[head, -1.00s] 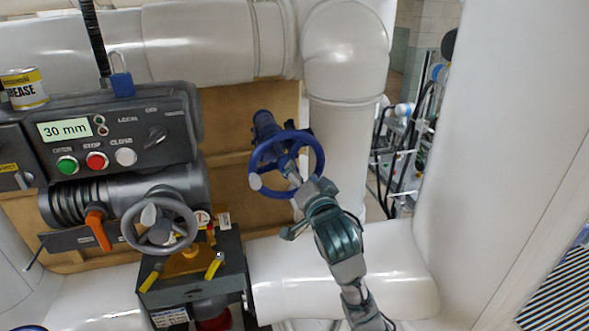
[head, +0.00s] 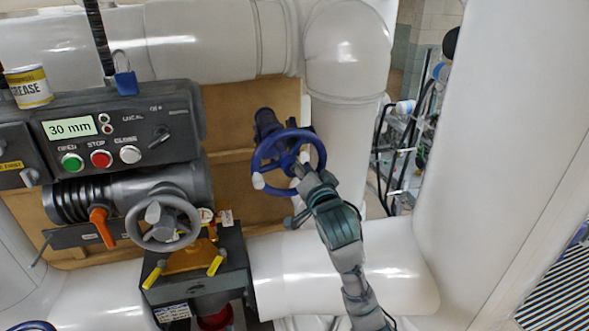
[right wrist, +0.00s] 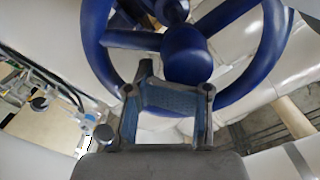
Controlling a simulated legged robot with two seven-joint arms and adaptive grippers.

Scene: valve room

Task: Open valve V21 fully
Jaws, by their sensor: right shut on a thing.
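A blue handwheel (head: 262,160) sits on a dark blue stem in front of the tan panel in the head view. I see no readable V21 tag on it. My right gripper (head: 303,172) is at the wheel's lower right side. In the right wrist view the blue wheel (right wrist: 98,45) fills the top, with its hub and spokes in sight. The right gripper's fingers (right wrist: 167,98) are on either side of the near rim and shut on it. The exact contact is partly hidden by the fingers. My left gripper is not in view.
Left of the wheel stand a grey control box (head: 120,130) reading "30 mm", a grey handwheel (head: 163,222) and an orange lever (head: 101,226). A blue padlock (head: 126,84) and a grease can (head: 28,87) are above. White pipes (head: 350,50) surround the wheel.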

